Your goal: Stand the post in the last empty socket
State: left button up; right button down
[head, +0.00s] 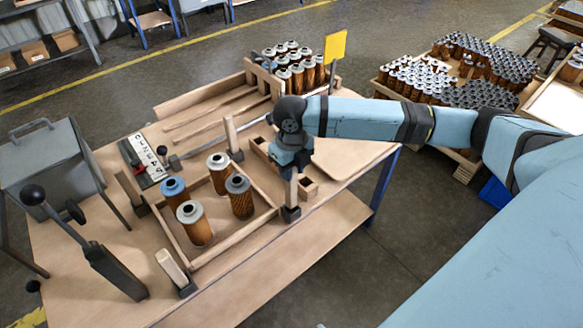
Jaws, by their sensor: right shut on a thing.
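My right gripper (291,172) is shut on a pale wooden post (291,192) and points down at the tray's right corner. The post looks upright. Its lower end meets the dark socket (291,213) there; I cannot tell how deep it sits. The wooden tray (262,224) holds several filter cartridges, one of them blue-topped (173,190). Similar posts stand at the other corners: the back post (231,132), the left post (128,184) and the front post (172,267), each at a dark socket. My left gripper is not in view.
A dark lever with a ball knob (100,262) stands at the table's left. A number plate (148,160) lies behind the tray. Grouped cartridges (294,68) and a yellow flag (335,46) stand at the back. The table front (240,280) is clear.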

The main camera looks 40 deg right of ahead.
aim_at(291, 184)
jog(key=shift+p, duration=1.25)
dwell(1.1)
jog(key=shift+f, duration=0.4)
dwell(0.4)
jog(key=shift+f+b, duration=0.85)
jog(key=shift+f, duration=1.5)
jog(key=c, duration=0.8)
grip_release()
jog(key=shift+f, duration=0.1)
notch_tip(291, 184, up, 14)
jog(key=shift+f, duration=0.1)
